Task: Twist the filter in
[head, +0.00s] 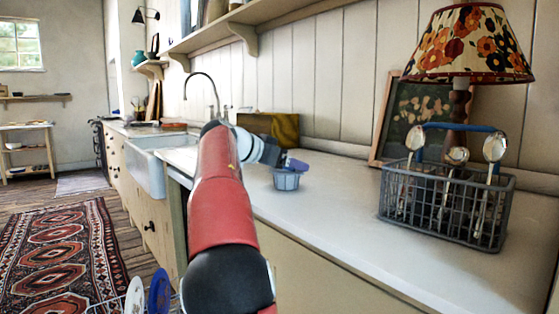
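A small grey-blue ribbed cup-shaped piece (287,180), which looks like the filter, shows just above the white counter. A purple tab (297,164) sits at its top. My gripper (281,158) is at the top of this piece, at the far end of my red arm. The fingers are small and partly hidden, so I cannot tell whether they are closed on the tab. I also cannot tell whether the piece rests on the counter or hangs just over it. No seat for the filter is visible.
A wire cutlery basket (447,205) with several spoons stands on the counter (330,215) at right, before a floral lamp (468,45) and a picture frame (391,125). A yellowish box (270,128) stands behind my gripper. A white sink (150,165) is left. Plates (159,291) show at the bottom.

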